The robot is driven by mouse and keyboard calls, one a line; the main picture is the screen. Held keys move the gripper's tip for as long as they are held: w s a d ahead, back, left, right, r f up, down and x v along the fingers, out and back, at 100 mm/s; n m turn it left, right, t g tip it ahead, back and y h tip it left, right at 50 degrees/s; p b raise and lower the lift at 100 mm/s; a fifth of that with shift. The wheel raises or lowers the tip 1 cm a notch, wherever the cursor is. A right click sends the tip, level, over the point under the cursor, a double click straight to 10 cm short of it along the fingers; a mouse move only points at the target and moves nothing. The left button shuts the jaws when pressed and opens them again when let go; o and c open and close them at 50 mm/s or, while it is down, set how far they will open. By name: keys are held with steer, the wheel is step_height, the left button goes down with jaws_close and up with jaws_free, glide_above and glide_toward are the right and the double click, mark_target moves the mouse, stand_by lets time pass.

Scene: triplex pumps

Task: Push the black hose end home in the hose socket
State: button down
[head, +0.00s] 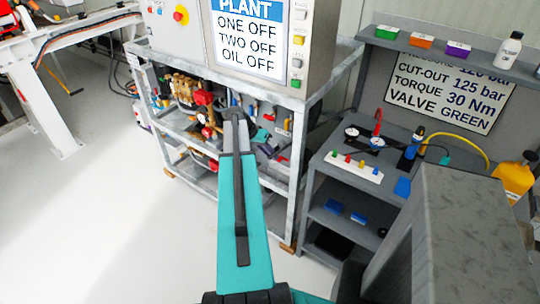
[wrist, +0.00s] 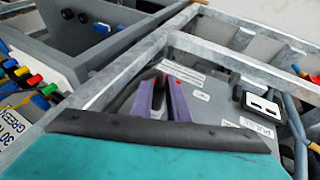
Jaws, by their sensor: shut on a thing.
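My gripper (wrist: 167,88) reaches into the pump frame. Its two purple fingers show beyond the dark edge of my teal wrist in the wrist view, close together with small red marks near their tips. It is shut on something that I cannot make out. A dark strip beside the left finger may be the black hose, but I cannot tell. In the head view my gripper (head: 268,150) is small and partly behind frame parts, right of my arm. I cannot pick out the hose end or the hose socket in either view, so their contact cannot be judged.
The grey metal pump frame (wrist: 132,70) has rails close around my wrist. A panel labelled PULSE (wrist: 262,105) is at the right of the wrist view. Brass and red pump parts (head: 190,92) stand left in the frame. A grey bench (head: 340,185) stands right; open floor (head: 100,220) lies left.

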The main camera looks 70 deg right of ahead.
steer(key=shift+s+d, duration=0.2)
steer(key=shift+d, duration=0.5)
stand_by(0.7)
steer(key=c, duration=1.6)
jaws_free()
steer(key=shift+c, duration=0.2)
steer(key=shift+r, duration=0.1)
steer(key=b+v, duration=0.2)
steer(key=v, duration=1.1)
steer(key=shift+w+a+r+b, duration=0.15)
steer(key=shift+w+r+b, duration=0.05)
steer(key=shift+w+b, duration=0.1)
